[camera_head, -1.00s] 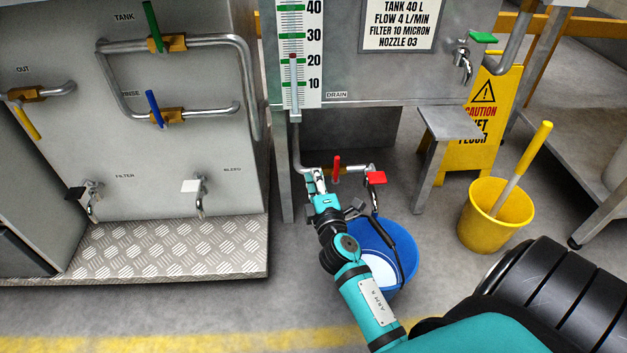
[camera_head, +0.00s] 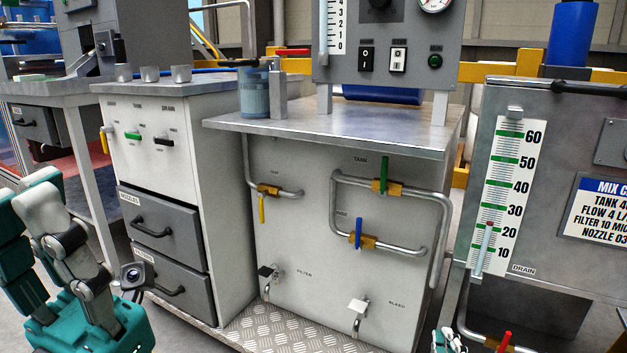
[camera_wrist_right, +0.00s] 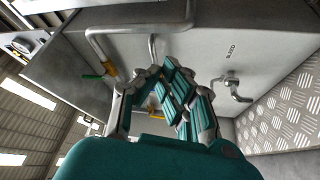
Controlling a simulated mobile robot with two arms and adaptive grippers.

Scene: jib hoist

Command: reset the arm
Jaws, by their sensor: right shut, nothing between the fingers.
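My right gripper (camera_head: 450,342) shows only in part at the bottom edge of the head view, right of the bleed tap. In the right wrist view the same gripper (camera_wrist_right: 180,85) has its teal fingers together with nothing between them. The steel panel with pipes lies beyond them, and the bleed tap (camera_wrist_right: 233,90) is to their right, apart from them. My left gripper (camera_head: 65,255) is large at the lower left of the head view, in front of the drawer cabinet. It is partly cut off, and its fingertip gap is not clear.
The steel cabinet (camera_head: 290,215) carries pipes, a green lever (camera_head: 384,172), a blue lever (camera_head: 358,232) and the bleed tap (camera_head: 357,315). A ribbed plate (camera_head: 290,330) lies along its foot. The mixing tank (camera_head: 545,180) is at right, with a red lever (camera_head: 504,342) below.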

